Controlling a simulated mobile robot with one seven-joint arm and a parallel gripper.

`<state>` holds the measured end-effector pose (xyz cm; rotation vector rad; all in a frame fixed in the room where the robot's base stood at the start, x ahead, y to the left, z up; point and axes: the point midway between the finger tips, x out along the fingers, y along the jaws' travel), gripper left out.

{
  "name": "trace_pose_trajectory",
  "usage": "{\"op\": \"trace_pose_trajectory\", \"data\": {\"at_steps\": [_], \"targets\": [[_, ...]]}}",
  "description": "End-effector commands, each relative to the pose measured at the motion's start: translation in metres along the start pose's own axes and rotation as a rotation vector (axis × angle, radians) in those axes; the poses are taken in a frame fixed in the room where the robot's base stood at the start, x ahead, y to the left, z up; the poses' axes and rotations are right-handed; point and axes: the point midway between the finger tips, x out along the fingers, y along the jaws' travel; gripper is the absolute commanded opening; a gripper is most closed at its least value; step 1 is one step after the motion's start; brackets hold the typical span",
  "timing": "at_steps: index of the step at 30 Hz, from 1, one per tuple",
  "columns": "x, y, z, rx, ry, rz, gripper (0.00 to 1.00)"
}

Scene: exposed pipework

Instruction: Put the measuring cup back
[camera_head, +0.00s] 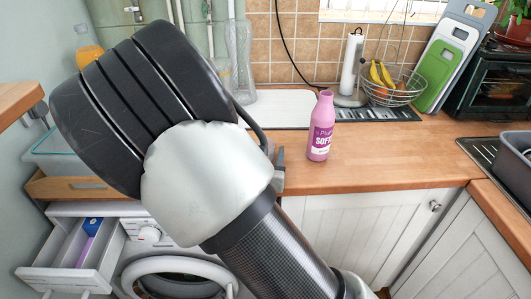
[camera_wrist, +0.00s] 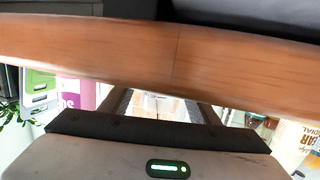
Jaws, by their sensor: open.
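I cannot pick out a measuring cup in either view. My gripper (camera_wrist: 158,104) shows in the wrist view, its two fingers apart with nothing visible between them. In the head view my arm's large dark and white links hide the gripper. The washing machine's detergent drawer (camera_head: 62,273) is pulled open at lower left, with a blue piece (camera_head: 93,224) and a purple strip (camera_head: 84,252) inside.
The wooden counter (camera_head: 400,155) is clear right of the bottle. A wooden edge (camera_wrist: 170,52) crosses the wrist view close to the camera. A fruit basket (camera_head: 393,88), cutting boards (camera_head: 436,72) and an oven (camera_head: 492,88) stand behind. The washer door (camera_head: 172,266) is at lower left.

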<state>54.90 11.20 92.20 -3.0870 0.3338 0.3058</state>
Motion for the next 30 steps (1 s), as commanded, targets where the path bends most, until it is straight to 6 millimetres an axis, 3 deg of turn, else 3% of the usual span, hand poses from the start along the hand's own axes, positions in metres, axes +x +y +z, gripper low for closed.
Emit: {"op": "trace_pose_trajectory", "data": {"at_steps": [4, 8, 18, 30], "targets": [[-0.001, 0.0, -0.006, 0.0, 0.0, -0.001, 0.55], [-0.019, -0.001, -0.004, 0.002, -0.002, -0.002, 0.55], [-0.098, -0.001, -0.011, -0.005, -0.002, -0.002, 0.55], [-0.119, 0.0, -0.006, -0.003, -0.001, 0.0, 0.55]]}}
